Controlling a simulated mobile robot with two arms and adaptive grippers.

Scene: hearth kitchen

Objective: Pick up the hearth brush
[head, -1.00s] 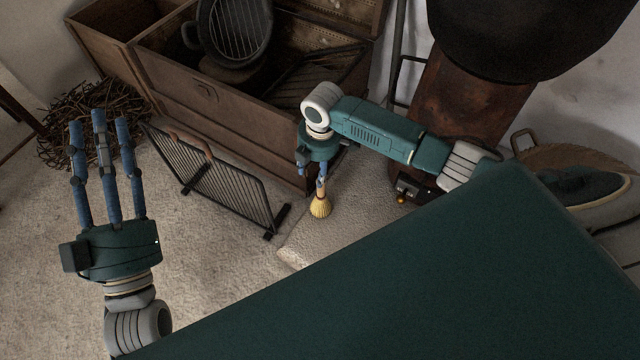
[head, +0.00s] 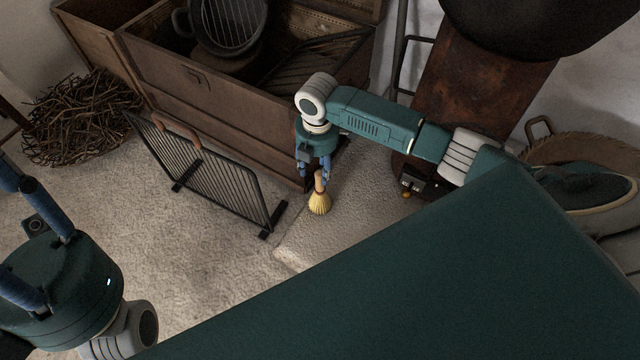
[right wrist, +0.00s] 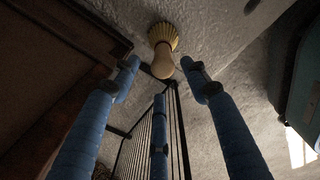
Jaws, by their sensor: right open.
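The hearth brush (head: 319,205) has a pale yellow bristle head and a short wooden handle. My left gripper (head: 25,235) is at the left edge, fingers apart and empty, with fingertips cut off.
A black fire screen (head: 205,175) with a leather-wrapped handle stands left of the brush. The wooden chest (head: 215,105) rises behind, holding a pot and grate. A twig pile (head: 75,118) and a woven basket (head: 590,155) lie at the sides. Carpet in front is clear.

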